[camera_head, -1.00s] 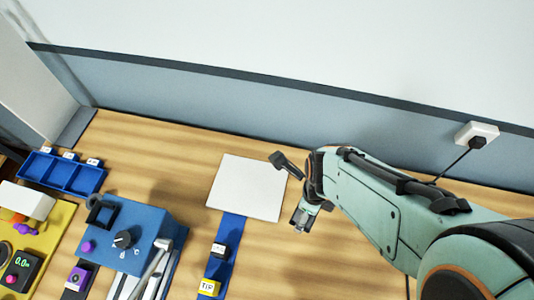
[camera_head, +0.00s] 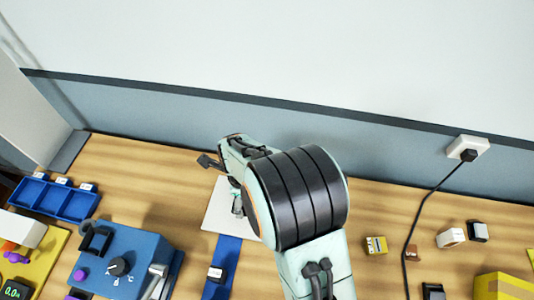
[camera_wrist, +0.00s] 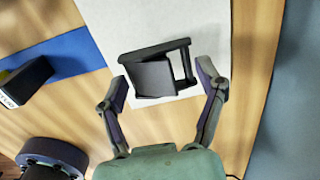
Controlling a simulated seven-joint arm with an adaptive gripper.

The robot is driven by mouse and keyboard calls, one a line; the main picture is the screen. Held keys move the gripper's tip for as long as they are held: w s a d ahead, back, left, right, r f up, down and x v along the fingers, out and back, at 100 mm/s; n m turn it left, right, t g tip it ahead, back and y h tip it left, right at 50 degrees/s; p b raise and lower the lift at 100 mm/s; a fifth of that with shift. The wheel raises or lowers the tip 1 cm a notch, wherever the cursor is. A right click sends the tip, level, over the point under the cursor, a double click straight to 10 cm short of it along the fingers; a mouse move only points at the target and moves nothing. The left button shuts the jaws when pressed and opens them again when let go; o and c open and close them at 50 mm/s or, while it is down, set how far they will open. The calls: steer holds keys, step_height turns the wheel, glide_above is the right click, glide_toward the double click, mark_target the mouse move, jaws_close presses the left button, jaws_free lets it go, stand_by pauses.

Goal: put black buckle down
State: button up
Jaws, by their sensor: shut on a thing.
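The black buckle (camera_wrist: 153,77) is a dark frame with a flat plate, between the fingertips of my gripper (camera_wrist: 161,82) in the wrist view. The gripper is shut on it. The white sheet (camera_wrist: 185,18) lies beneath the buckle; I cannot tell whether the buckle touches it. In the head view my gripper (camera_head: 238,206) is over the white sheet (camera_head: 215,215), and my arm covers the sheet's right part. I cannot make out the buckle in that view. A blue strap (camera_head: 228,250) runs from the sheet toward the front.
A black labelled clip (camera_head: 216,274) sits on the strap. The blue device with a knob (camera_head: 120,250) and the blue three-part tray (camera_head: 55,200) stand to the left. Several small blocks, including a yellow one (camera_head: 376,245), and a black cable (camera_head: 425,205) are on the right.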

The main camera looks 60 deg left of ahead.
steer(key=shift+a+f, duration=0.25)
steer(key=shift+f, duration=0.05)
steer(key=shift+w+a+f, duration=0.1)
steer(key=shift+a+f, duration=0.05)
steer(key=shift+f, duration=1.6)
steer(key=o, duration=1.2)
steer(key=shift+f, duration=0.1)
step_height(320, 180, up, 11)
steer(key=shift+f, duration=0.1)
steer(key=shift+r, duration=0.75)
